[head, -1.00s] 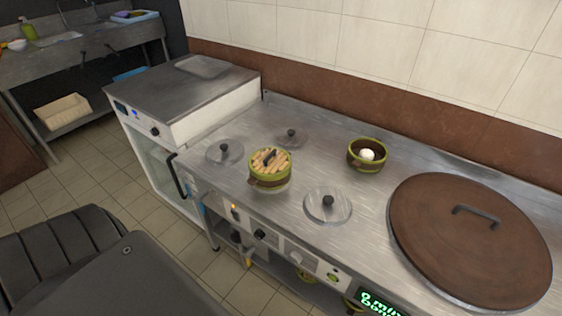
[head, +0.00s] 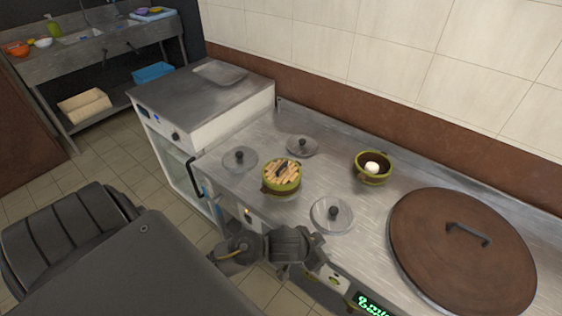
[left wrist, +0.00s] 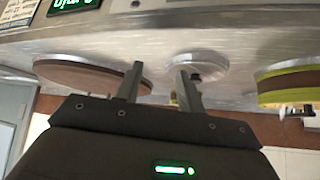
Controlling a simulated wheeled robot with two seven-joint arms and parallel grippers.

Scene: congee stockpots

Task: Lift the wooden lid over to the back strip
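A round slatted wooden lid (head: 285,171) with a dark handle sits on a green-and-brown pot (head: 281,188) on the steel counter. A much larger brown round lid (head: 440,255) with a bar handle lies at the right. The back strip (head: 335,133) of bare steel runs along the wall behind the pots. My left gripper (head: 314,245) is low at the counter's front edge, in front of the slatted lid and apart from it. In the left wrist view its two fingers (left wrist: 160,80) are spread with nothing between them. My right gripper is not in view.
Three metal lids with black knobs (head: 239,159) (head: 302,146) (head: 332,214) lie around the covered pot. An open green pot (head: 372,167) with something white inside stands behind right. A steel-topped cabinet (head: 190,95) stands at the left end; a sink bench (head: 100,55) is beyond.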

